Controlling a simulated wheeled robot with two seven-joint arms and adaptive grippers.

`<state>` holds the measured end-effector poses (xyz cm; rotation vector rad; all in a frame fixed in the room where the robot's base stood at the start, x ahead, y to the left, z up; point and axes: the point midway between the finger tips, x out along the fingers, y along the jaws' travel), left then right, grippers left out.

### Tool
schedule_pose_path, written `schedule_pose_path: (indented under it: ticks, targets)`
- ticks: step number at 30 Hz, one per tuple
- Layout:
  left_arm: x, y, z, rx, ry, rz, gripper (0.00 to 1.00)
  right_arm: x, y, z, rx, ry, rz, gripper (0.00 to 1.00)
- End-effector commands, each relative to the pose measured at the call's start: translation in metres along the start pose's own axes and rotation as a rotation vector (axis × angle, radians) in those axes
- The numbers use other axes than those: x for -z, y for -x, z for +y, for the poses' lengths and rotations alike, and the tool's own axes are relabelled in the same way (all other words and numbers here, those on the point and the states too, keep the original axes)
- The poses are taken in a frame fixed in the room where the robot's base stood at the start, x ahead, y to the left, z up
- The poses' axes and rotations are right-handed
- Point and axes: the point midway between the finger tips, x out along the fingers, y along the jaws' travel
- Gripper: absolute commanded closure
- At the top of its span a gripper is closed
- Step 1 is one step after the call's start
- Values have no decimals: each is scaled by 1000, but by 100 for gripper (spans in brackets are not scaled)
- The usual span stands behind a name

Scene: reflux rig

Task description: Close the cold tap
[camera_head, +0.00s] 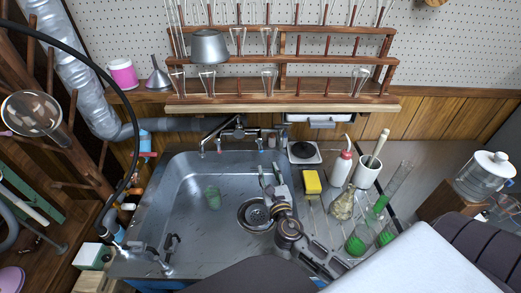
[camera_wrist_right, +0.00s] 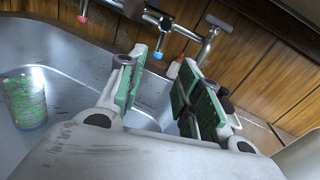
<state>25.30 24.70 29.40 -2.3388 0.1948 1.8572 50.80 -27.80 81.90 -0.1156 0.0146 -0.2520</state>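The tap fitting (camera_head: 238,132) runs along the sink's back edge. In the right wrist view, the cold tap's blue-tipped handle (camera_wrist_right: 158,55) hangs from the pipework, beyond the fingers and near the left one's tip. A red-tipped handle (camera_wrist_right: 82,19) is farther left. My right gripper (camera_head: 270,172) is over the sink, fingers toward the taps. In its wrist view the gripper (camera_wrist_right: 163,80) is open, with green-lined fingers apart and nothing between them. It looks short of the blue handle. My left gripper (camera_head: 170,254) is at the sink's front left corner, fingers apart, seemingly empty.
The steel sink (camera_head: 180,205) holds a green-speckled beaker (camera_wrist_right: 24,100) and a drain (camera_head: 257,214). A yellow sponge (camera_head: 312,182), a wash bottle (camera_head: 341,168) and brushes stand on the right drainer. A wooden glassware rack (camera_head: 285,86) overhangs the back. A black hose loops at left.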

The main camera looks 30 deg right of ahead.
Motion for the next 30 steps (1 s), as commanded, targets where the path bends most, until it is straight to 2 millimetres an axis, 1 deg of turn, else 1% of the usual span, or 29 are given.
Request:
schedule_pose_path:
  ticks: [8,14,20,30]
  targets:
    - [0,0,0,0,0,0,59,0,-1,0,0,0,0,65]
    - [0,0,0,0,0,0,59,0,-8,0,0,1,-1,65]
    - [-1,0,0,0,0,1,59,-1,-22,0,1,0,-2,65]
    - [-2,-1,0,0,0,1,59,-1,-50,0,1,-1,-1,65]
